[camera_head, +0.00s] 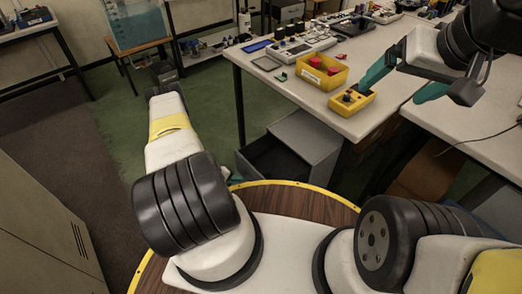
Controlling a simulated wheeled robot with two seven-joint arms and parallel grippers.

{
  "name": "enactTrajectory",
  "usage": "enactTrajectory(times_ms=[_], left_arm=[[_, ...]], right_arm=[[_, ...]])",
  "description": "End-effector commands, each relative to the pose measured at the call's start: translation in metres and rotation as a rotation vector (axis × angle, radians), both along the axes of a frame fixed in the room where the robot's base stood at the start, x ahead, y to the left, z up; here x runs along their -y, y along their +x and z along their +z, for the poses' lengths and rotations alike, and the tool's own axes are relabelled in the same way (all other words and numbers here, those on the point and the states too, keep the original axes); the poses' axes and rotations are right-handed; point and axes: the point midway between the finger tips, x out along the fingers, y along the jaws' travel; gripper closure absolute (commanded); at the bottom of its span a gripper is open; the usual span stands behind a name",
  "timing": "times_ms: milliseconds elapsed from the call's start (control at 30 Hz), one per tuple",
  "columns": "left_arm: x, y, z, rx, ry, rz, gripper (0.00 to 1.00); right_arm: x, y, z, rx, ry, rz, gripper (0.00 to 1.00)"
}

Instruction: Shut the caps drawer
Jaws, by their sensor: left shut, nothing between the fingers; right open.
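A grey drawer unit (308,134) stands under the near end of the white bench. A drawer (268,160) with a dark interior appears pulled out at its lower left; no label is readable. My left arm reaches forward on the left. A small teal piece, apparently the tip of my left gripper (234,177), shows near the drawer's near left corner; the rest is hidden behind my arm, and I cannot tell whether it touches. My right gripper (389,96) is open and empty above the bench edge, right of a yellow box with dark knobs (352,101).
The white bench (375,122) holds a yellow bin with red caps (322,71) and instruments (297,47). A second bench (475,130) with a cable is at right. A round wood-look top with a yellow rim (297,202) lies in front. Green floor (200,110) is clear at left.

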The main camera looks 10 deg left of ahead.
Motion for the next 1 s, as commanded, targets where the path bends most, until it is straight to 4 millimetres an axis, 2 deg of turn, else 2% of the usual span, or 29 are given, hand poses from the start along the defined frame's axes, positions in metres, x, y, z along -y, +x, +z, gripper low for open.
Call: enactTrajectory(times_ms=[200, 367, 600, 1000], left_arm=[[0.023, 0.027, -0.033, 0.0, -0.001, -0.001, 1.0], [0.037, 0.047, -0.053, 0.001, -0.001, 0.0, 1.0], [0.055, 0.071, -0.051, -0.001, -0.001, 0.001, 1.0], [0.058, 0.075, -0.051, -0.002, 0.0, 0.001, 1.0]], right_arm=[[0.0, 0.0, 0.0, 0.0, 0.0, 0.0, 0.1], [0.0, 0.0, 0.0, 0.0, 0.0, 0.0, 0.1], [0.0, 0.0, 0.0, 0.0, 0.0, 0.0, 0.1], [0.0, 0.0, 0.0, 0.0, 0.0, 0.0, 0.1]])
